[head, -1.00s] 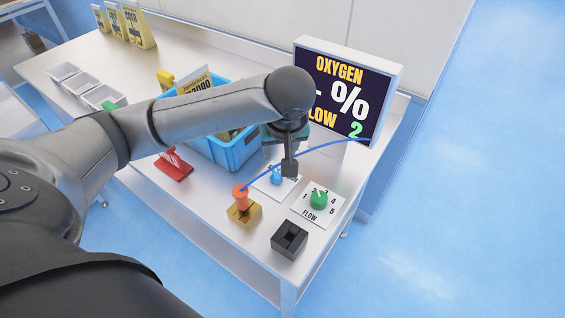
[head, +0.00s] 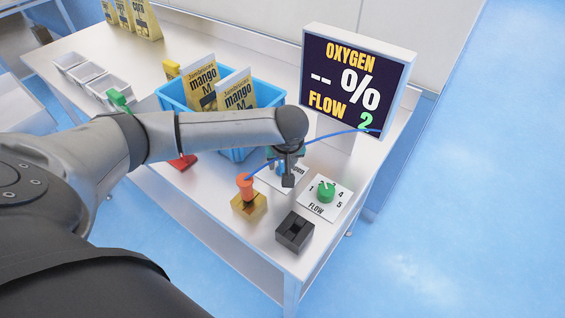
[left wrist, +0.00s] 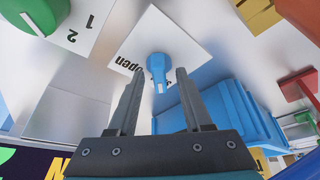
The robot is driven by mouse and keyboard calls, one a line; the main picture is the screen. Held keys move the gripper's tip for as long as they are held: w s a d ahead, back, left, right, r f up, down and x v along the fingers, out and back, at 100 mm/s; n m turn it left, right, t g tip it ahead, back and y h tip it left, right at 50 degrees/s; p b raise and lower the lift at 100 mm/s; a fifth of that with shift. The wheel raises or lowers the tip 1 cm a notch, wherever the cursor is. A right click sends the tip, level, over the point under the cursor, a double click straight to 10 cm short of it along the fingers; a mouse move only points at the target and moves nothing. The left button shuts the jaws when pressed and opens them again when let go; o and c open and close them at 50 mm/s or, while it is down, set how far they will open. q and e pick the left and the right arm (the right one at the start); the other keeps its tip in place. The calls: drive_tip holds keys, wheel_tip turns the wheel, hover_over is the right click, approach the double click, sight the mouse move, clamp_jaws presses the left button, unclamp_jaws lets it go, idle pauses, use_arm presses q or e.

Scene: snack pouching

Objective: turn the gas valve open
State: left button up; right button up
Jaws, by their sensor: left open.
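The gas valve is a blue knob (left wrist: 158,68) on a white plate (left wrist: 185,40) lettered "open" in the left wrist view. Its white mark points toward the gripper side, away from the word "open". My left gripper (left wrist: 158,85) is open, with its fingertips on either side of the knob's lower part in that view; I cannot tell whether they touch it. My right gripper is not in view.
A green flow knob (head: 326,191) sits right of the gripper. An orange-topped brass block (head: 249,207) and a black block (head: 294,232) stand in front. A display (head: 355,85) reads flow 2. A blue crate (head: 172,96) holds mango pouches. A blue hose (head: 315,139) passes close by.

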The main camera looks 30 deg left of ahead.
use_arm(q)
clamp_jaws()
idle(0.4)
